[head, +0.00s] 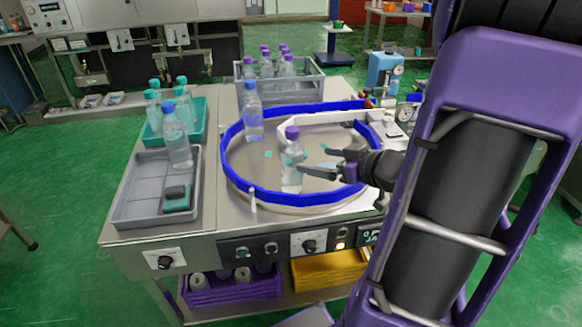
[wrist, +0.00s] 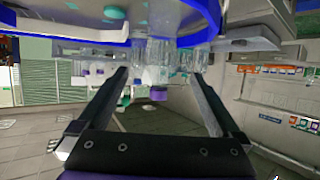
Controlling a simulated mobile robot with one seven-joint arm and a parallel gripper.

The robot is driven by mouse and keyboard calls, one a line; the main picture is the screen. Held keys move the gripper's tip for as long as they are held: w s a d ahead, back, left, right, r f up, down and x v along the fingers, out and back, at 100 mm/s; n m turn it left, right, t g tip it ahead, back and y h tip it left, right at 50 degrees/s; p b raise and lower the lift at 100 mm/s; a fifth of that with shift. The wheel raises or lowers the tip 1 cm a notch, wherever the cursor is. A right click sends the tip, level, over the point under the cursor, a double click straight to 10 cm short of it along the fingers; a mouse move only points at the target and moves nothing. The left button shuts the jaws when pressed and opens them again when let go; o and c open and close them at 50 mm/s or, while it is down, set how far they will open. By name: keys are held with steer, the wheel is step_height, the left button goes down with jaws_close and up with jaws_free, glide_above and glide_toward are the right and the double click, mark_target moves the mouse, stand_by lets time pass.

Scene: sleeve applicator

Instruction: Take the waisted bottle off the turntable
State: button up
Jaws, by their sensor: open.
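A clear bottle with a purple cap (head: 291,168) stands upright on the steel turntable (head: 262,172), inside its blue rim. Its shape looks slightly narrowed, but the waist is hard to make out. My gripper (head: 315,162) is open and level, just right of this bottle. The nearer finger reaches the bottle's right edge in the picture. In the wrist view, which looks upside down, the purple-capped bottle (wrist: 158,76) appears between the spread fingers of my gripper (wrist: 159,74), with no visible grip. A blue-capped bottle (head: 252,118) stands farther back, at the turntable's left side.
A white guide rail (head: 318,117) curves over the turntable's back. A grey tray (head: 128,205) with a dark green block (head: 177,198) and a large blue-capped bottle (head: 177,145) lies left. A teal tray (head: 199,116) and a grey crate (head: 322,86) of bottles stand behind.

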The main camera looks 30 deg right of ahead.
mark_target(301, 157)
steer(key=b+x, duration=0.2)
steer(key=x, duration=0.6)
steer(key=shift+d, duration=0.1)
steer(key=b+x, duration=0.1)
steer(key=x, duration=0.3)
steer(key=shift+f+b, duration=0.3)
steer(key=shift+w+a, duration=0.3)
steer(key=shift+w, duration=0.1)
jaws_close()
